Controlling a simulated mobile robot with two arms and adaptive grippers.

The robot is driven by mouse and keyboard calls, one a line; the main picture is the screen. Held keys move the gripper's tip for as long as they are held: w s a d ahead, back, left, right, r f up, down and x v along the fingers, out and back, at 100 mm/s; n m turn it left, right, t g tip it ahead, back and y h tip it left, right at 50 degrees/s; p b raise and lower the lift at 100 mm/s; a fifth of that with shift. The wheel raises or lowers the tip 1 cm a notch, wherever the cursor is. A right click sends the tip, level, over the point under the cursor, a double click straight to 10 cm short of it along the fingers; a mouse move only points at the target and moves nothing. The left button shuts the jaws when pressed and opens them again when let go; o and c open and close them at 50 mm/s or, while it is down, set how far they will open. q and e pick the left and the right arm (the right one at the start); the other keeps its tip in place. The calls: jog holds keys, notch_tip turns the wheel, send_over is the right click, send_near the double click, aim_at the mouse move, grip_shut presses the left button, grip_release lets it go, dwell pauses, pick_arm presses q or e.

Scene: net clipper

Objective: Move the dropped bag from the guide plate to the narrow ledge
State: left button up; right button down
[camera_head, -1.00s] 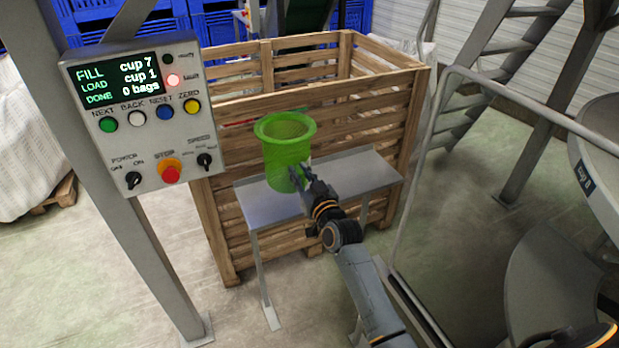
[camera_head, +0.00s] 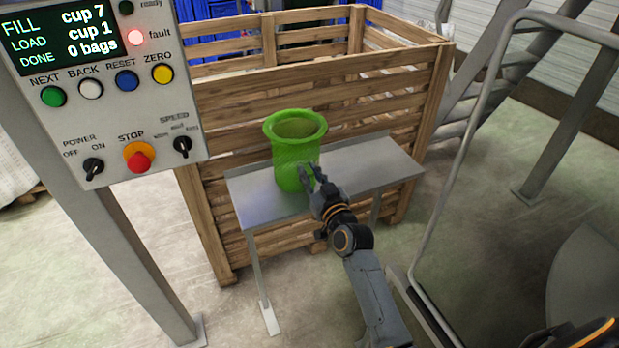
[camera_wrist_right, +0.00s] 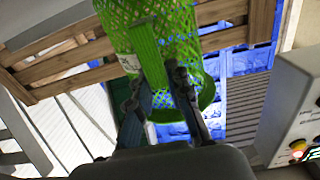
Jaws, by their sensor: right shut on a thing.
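The dropped bag (camera_head: 290,160) is a bright green net bag with a wide open mouth, upright over the left half of a narrow grey metal ledge (camera_head: 375,165). Its bottom appears to be at the ledge top; I cannot tell whether it bears on it. My right gripper (camera_head: 309,172) is shut on the near right side of the bag. In the right wrist view the fingers (camera_wrist_right: 160,88) pinch a green strip of the bag (camera_wrist_right: 205,50). The guide plate cannot be made out for certain. My left gripper is not in view.
A slatted wooden crate (camera_head: 315,85) stands right behind the ledge. A control box (camera_head: 95,95) with a lit fault lamp and a red stop button is at the left on a grey post (camera_head: 130,260). A bent grey rail (camera_head: 455,170) rises at the right.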

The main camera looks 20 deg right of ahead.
jog(key=shift+s, duration=0.15)
jog(key=c, duration=1.3)
grip_release()
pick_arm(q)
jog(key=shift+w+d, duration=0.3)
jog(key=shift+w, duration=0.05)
pick_arm(e)
jog(key=shift+o, duration=0.2)
